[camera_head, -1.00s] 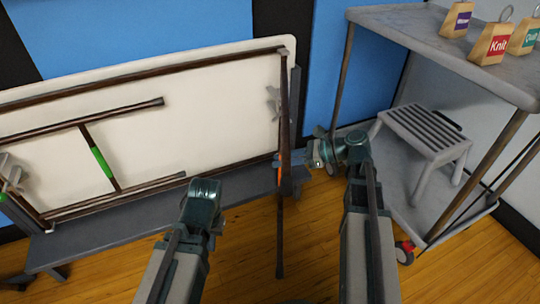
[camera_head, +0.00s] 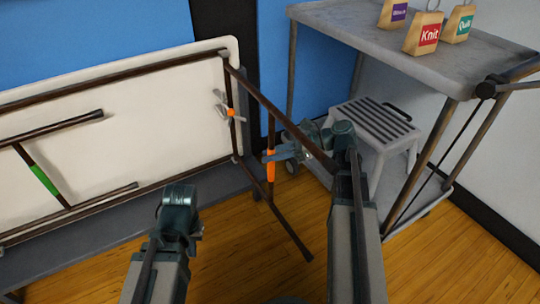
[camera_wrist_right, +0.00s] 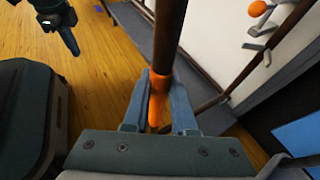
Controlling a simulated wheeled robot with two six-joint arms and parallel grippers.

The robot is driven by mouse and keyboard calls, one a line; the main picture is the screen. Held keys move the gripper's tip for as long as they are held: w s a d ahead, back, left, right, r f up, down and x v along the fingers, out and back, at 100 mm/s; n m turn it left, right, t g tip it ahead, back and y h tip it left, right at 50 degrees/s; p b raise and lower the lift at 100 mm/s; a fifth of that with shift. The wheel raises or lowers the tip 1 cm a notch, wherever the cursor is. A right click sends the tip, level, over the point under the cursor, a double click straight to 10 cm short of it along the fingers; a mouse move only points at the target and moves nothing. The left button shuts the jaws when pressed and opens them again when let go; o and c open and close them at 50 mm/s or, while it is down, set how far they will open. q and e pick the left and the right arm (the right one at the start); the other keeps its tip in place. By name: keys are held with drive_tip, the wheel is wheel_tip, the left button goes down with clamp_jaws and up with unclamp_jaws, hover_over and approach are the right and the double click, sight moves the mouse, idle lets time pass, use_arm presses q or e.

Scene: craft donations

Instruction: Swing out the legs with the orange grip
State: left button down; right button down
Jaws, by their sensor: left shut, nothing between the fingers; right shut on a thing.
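A folding table lies on its side, its pale underside (camera_head: 110,105) facing me. At its right end a dark leg frame (camera_head: 290,230) stands out from the underside at an angle, with an orange grip (camera_head: 270,168) on its crossbar. My right gripper (camera_head: 272,157) is shut on this grip; the right wrist view shows the orange grip (camera_wrist_right: 157,108) between the fingers. My left gripper (camera_wrist_right: 70,42) is shut and empty, away from the table; its fingers are hard to see in the head view. The other leg frame, with a green grip (camera_head: 43,180), lies flat against the underside.
A grey bench (camera_head: 100,232) runs under the table. An orange and grey catch (camera_head: 230,112) sits near the table's right end. A grey cart (camera_head: 400,40) with labelled bags and a step stool (camera_head: 375,122) stands on the right. Wooden floor in front is free.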

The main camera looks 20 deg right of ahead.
drive_tip(key=shift+d, duration=0.25)
drive_tip(key=c, duration=0.9)
unclamp_jaws()
drive_tip(key=shift+d, duration=0.1)
drive_tip(key=shift+o, duration=0.8)
drive_tip(key=p+v, duration=0.5)
drive_tip(key=v, duration=0.8)
drive_tip(key=shift+s+d, duration=0.2)
drive_tip(key=shift+r, duration=0.15)
